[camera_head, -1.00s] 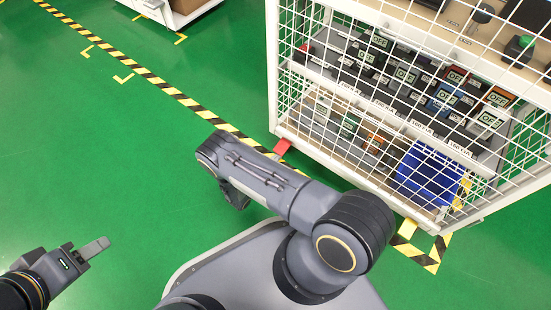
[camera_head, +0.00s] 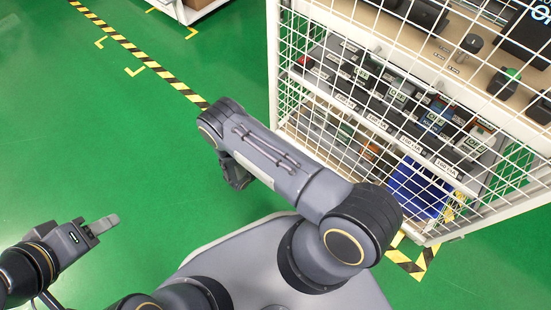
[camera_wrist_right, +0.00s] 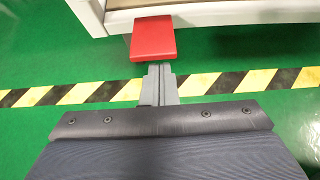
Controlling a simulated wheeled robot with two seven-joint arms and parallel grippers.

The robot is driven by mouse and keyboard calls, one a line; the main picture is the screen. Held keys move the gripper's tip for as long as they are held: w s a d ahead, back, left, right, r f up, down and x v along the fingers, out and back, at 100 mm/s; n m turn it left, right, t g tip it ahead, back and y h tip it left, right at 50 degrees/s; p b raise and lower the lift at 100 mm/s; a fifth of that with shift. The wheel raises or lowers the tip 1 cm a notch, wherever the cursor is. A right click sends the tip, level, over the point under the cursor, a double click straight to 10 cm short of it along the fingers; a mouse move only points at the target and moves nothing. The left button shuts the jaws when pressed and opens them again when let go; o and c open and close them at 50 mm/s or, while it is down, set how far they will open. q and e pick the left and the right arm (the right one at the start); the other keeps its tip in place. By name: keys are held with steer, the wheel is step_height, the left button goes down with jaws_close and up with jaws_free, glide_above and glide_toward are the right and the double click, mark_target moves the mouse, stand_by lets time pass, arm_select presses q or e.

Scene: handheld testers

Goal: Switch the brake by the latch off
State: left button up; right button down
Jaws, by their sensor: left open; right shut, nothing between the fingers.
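A red brake pedal (camera_wrist_right: 153,39) juts out low from the white cart's edge in the right wrist view. In the head view my right arm hides it now. My right gripper (camera_wrist_right: 160,68) is shut and empty, its fingertips just short of the pedal's near edge in the picture; I cannot tell their height difference. The white mesh-sided cart (camera_head: 274,60) stands at the right in the head view. I cannot make out a latch. My left gripper (camera_head: 104,224) is open and empty over the floor at lower left, far from the cart.
Several handheld testers (camera_head: 437,117) stand on the shelf behind the mesh, with a blue bin (camera_head: 415,190) below. Yellow-black floor tape (camera_head: 165,76) runs by the cart. Another white cart is at the top left. The green floor (camera_head: 70,150) is clear at the left.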

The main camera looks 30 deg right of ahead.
arm_select(q)
steer(key=shift+r, duration=0.1)
arm_select(e)
steer(key=shift+r, duration=0.15)
arm_select(q)
steer(key=shift+r+p, duration=0.35)
steer(key=shift+p, duration=0.1)
arm_select(e)
steer(key=shift+r, duration=0.65)
steer(key=shift+w, duration=0.1)
arm_select(q)
step_height(320, 180, down, 5)
steer(key=b, duration=0.5)
arm_select(e)
step_height(320, 180, down, 5)
arm_select(q)
steer(key=shift+s+r+p, duration=0.2)
steer(key=shift+r+p, duration=0.85)
steer(key=shift+s+r+p, duration=0.15)
steer(key=shift+r+p, duration=0.85)
arm_select(e)
steer(key=v, duration=1.1)
steer(key=shift+a, duration=0.2)
